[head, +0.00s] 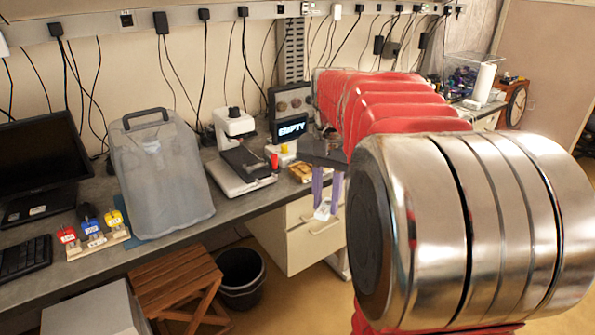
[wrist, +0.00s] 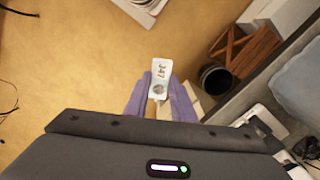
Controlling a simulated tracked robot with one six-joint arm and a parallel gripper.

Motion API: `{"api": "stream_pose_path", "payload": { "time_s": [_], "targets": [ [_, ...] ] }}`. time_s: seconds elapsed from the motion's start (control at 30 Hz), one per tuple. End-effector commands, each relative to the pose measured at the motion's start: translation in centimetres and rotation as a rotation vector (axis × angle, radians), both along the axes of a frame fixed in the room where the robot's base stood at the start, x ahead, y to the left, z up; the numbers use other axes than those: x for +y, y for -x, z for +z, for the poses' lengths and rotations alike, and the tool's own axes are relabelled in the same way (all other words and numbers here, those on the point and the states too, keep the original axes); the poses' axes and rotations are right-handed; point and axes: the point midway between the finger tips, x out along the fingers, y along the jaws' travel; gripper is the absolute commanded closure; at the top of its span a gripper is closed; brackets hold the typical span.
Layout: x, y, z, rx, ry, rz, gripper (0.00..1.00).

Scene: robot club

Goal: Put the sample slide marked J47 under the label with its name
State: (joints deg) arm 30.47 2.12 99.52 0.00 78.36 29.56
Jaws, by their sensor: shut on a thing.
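My gripper (head: 329,192) has two purple fingers and hangs in front of the bench's front edge, near the white drawers. It is shut on a small white sample slide (head: 322,211), which points down below the fingertips. In the wrist view the slide (wrist: 161,70) sticks out from between the purple fingers (wrist: 160,98). It carries dark characters that look like J47 seen turned, and a round grey spot. A dark display (head: 292,128) on the bench reads EMPTY. I cannot make out a label with the slide's name.
A white microscope-like device (head: 236,160) stands on the bench, left of the display. A wooden stool (head: 175,285) and black bucket (head: 240,278) stand on the floor.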

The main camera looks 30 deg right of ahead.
Motion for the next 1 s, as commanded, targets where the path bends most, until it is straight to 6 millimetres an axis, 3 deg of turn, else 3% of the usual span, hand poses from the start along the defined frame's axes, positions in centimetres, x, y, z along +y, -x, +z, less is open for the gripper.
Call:
{"api": "stream_pose_path", "payload": {
  "time_s": [0.27, 0.4, 0.6, 0.8, 1.0],
  "targets": [
    [3.1, -6.0, -4.6, 0.004, -0.003, 0.316, 0.99],
    [6.6, -9.8, -8.3, 0.005, -0.003, 0.523, 0.99],
    [12.9, -13.5, -13.5, 0.006, -0.004, 0.771, 0.99],
    [19.3, -15.2, -18.2, 0.005, -0.003, 0.956, 0.99],
    [22.8, -15.5, -20.5, 0.001, 0.0, 1.041, 0.99]
  ]
}}
